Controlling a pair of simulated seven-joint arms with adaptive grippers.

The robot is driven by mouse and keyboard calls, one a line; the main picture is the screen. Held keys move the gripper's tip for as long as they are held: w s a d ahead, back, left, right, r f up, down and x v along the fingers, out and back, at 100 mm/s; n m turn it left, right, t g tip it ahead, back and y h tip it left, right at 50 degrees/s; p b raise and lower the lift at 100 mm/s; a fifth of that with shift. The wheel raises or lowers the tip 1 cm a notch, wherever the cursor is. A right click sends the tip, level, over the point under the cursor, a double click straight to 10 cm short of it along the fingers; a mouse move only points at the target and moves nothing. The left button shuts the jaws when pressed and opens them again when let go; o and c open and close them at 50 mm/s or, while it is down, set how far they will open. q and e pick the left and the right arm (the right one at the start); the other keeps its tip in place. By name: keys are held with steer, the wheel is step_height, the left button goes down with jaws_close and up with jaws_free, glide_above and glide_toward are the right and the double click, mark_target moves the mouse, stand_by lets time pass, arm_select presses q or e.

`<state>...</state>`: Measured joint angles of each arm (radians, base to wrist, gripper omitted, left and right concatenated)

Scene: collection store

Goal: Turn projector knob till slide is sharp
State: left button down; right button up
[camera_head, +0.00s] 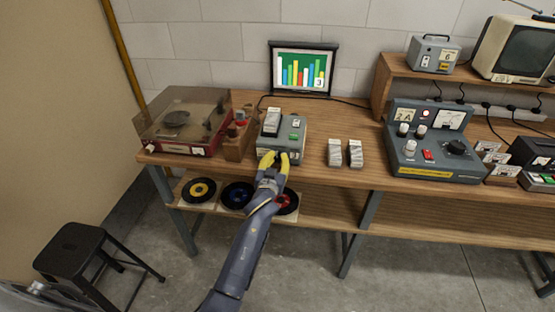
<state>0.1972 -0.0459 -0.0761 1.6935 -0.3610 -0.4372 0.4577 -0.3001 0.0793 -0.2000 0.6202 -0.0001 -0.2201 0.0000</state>
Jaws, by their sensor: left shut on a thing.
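The grey slide projector (293,136) stands on the wooden bench with a slide tray on top. Its small screen (303,69) stands behind it against the wall, showing a green slide with coloured bars and a figure 3. The bars and figure can be made out; fine sharpness is hard to judge at this size. My left gripper (272,158) is at the projector's front face, its yellow fingers shut on the knob, which they hide. My right gripper is not in view.
A record player (185,122) stands left of the projector. Two slide boxes (335,152) stand to its right, then a grey control console (428,140). Records (198,190) lie on the lower shelf near my arm. A black stool (78,246) stands at lower left.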

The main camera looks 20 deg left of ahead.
arm_select(q)
steer(key=shift+r, duration=0.35)
steer(key=c, duration=1.6)
jaws_free()
steer(key=o, duration=0.5)
steer(key=shift+f, duration=0.2)
steer(key=shift+s, duration=0.1)
steer(key=s, duration=0.8)
steer(key=s+d, duration=0.1)
steer(key=s, duration=0.2)
steer(key=shift+s+r, duration=0.15)
steer(key=shift+s, duration=0.25)
steer(key=shift+o, duration=0.2)
